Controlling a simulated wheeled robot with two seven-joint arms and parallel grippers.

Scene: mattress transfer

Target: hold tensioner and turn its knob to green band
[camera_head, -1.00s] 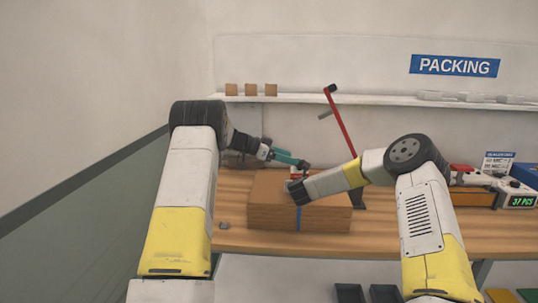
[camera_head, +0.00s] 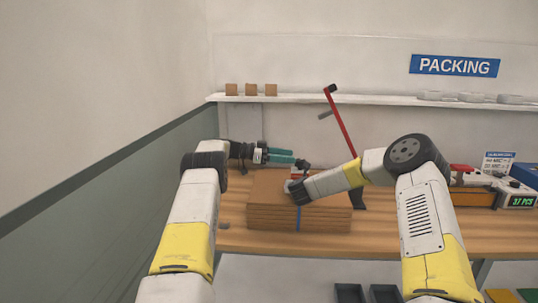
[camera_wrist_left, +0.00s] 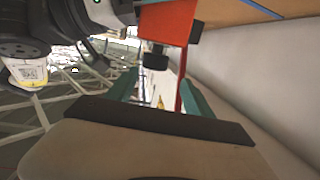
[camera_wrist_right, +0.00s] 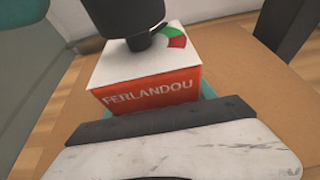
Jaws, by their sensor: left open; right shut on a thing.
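The tensioner is a small box with a white top and red-orange sides reading FERLANDOU; it fills the middle of the right wrist view (camera_wrist_right: 150,85). Its black knob (camera_wrist_right: 125,18) stands on top, beside a dial with green and red bands (camera_wrist_right: 174,36); no pointer is readable. In the head view the tensioner (camera_head: 296,172) is at the cardboard stack, partly hidden. My right gripper (camera_head: 290,187) is shut on it. My left gripper (camera_head: 296,158) is open, its teal fingers level near the knob. The left wrist view shows a red body (camera_wrist_left: 166,22) with a black part beyond the fingers.
The strapped cardboard stack (camera_head: 270,212) sits on the wooden bench (camera_head: 400,235). A red lever (camera_head: 341,118) rises behind it. A shelf (camera_head: 380,100) runs along the wall. A counter display (camera_head: 522,201) and other equipment stand at the right.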

